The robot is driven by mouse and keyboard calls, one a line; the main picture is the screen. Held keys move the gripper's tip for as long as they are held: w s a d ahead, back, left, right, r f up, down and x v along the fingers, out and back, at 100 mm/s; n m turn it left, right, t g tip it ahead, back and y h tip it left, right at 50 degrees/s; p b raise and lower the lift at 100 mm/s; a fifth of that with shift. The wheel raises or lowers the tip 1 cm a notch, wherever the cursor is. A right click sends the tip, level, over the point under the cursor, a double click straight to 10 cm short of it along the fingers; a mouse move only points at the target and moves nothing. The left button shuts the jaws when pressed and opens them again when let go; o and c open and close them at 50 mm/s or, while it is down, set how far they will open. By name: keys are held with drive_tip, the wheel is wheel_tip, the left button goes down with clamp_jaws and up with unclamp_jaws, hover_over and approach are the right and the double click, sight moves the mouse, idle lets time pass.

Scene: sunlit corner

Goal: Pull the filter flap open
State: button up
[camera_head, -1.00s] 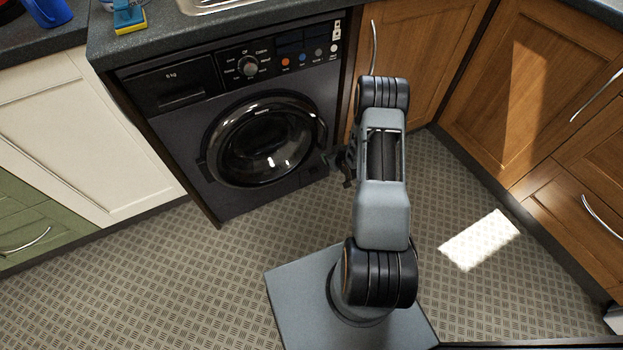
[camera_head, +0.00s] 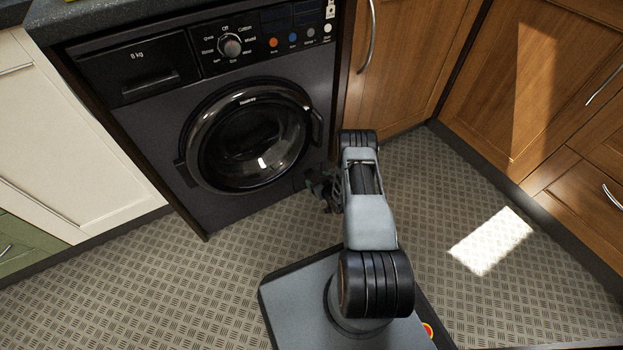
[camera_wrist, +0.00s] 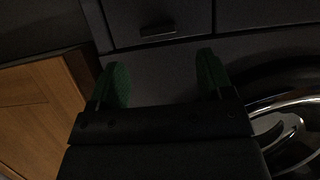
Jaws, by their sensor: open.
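The dark washing machine (camera_head: 200,205) stands under the counter, with its round door (camera_head: 250,140) closed. In the wrist view, a dark rectangular flap (camera_wrist: 190,15) with a small recess or grip (camera_wrist: 157,30) is at the top, closed and flush with the machine front. My gripper (camera_head: 325,188) is low at the machine's lower right in the head view. In the wrist view my gripper (camera_wrist: 163,75) has two green fingers spread apart, nothing between them, pointing towards the flap's grip. The flap cannot be made out in the head view.
A wooden cabinet (camera_head: 415,60) stands right of the machine and shows in the wrist view (camera_wrist: 35,110). A cream cabinet (camera_head: 70,140) is on the left. The patterned floor (camera_head: 160,290) is clear in front. The door's bright ring (camera_wrist: 285,108) is near my gripper.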

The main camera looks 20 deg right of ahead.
sight(309, 173)
drive_tip(key=shift+b+x, duration=1)
drive_tip(key=shift+x, duration=1.7)
drive_tip(key=shift+c, duration=0.2)
